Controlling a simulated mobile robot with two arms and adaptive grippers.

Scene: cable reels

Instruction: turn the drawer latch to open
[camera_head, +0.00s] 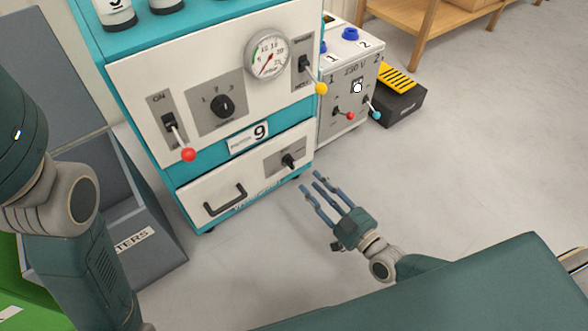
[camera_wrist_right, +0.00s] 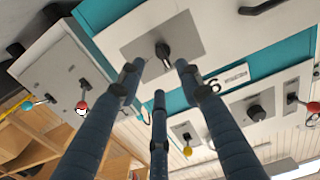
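The drawer latch (camera_head: 289,160) is a small black knob on a grey plate, on the white drawer front (camera_head: 240,184) low on the teal cabinet. It also shows in the right wrist view (camera_wrist_right: 163,51), beyond the fingertips. My right gripper (camera_head: 322,187) is to the right of the latch and apart from it. Its three blue fingers are spread and empty, pointing toward the cabinet; they also show in the right wrist view (camera_wrist_right: 158,78). My left arm is at the left of the head view; its gripper is not in view.
A black drawer handle (camera_head: 225,199) is left of the latch. Above are a red-tipped lever (camera_head: 188,155), a dial (camera_head: 222,104) and a yellow-tipped lever (camera_head: 320,88). A white box (camera_head: 350,85) and black case (camera_head: 400,97) stand right. The floor (camera_head: 470,170) at right is clear.

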